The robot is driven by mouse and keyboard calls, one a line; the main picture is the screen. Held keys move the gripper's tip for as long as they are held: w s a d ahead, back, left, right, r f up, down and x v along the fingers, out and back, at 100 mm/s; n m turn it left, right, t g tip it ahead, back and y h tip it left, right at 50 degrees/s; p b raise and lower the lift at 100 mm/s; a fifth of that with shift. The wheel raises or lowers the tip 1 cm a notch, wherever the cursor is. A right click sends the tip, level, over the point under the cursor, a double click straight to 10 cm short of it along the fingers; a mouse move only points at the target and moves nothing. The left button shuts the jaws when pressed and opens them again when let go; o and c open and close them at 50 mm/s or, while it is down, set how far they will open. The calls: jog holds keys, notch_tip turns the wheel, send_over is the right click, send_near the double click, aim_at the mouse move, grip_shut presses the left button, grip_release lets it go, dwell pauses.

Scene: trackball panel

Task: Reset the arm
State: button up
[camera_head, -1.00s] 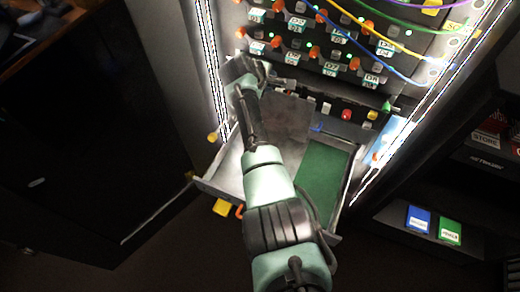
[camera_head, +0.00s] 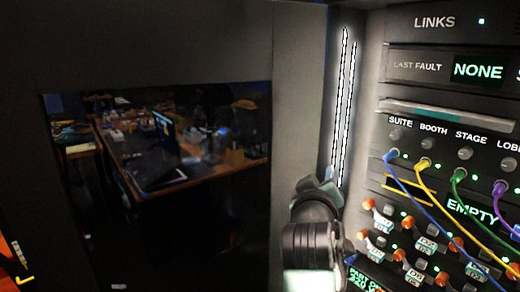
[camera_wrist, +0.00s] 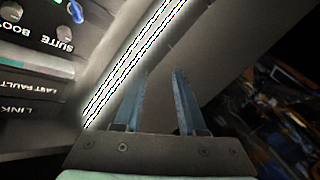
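My arm (camera_head: 312,240) rises from the bottom of the head view, folded close in front of the rack's left edge. Its fingers are hidden in that view. In the wrist view my gripper (camera_wrist: 158,103) shows two blue-grey fingers standing apart with nothing between them. Beyond the fingers are a lit light strip (camera_wrist: 135,62) and a plain grey panel (camera_wrist: 215,45). The fingers do not visibly touch anything.
The rack panel (camera_head: 450,105) stands at the right, with colored cables (camera_head: 430,190) plugged under the labels and a screen reading NONE (camera_head: 478,71). A light strip (camera_head: 342,110) edges it. A dark glossy pane (camera_head: 165,170) on the left reflects a room.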

jog(key=s+a+r+m+t+y, duration=0.1)
jog(key=s+a+r+t, duration=0.3)
jog(key=r, duration=0.4)
jog(key=s+a+r+m+t+y, duration=0.1)
jog(key=s+a+r+t, duration=0.1)
jog(key=s+a+r, duration=0.4)
jog(key=s+a+r+m+t+y, duration=0.1)
jog(key=s+r+t+y, duration=0.1)
jog(key=s+r, duration=0.5)
jog(key=s+a+r+m+t+y, duration=0.1)
jog(key=s+r+t, duration=0.3)
jog(key=s, duration=0.6)
notch_tip(320, 180, up, 16)
jog(key=s+p, duration=0.1)
jog(key=p, duration=1.3)
jog(key=shift+a+g, duration=0.2)
jog(key=shift+g, duration=0.2)
jog(key=shift+f, duration=0.15)
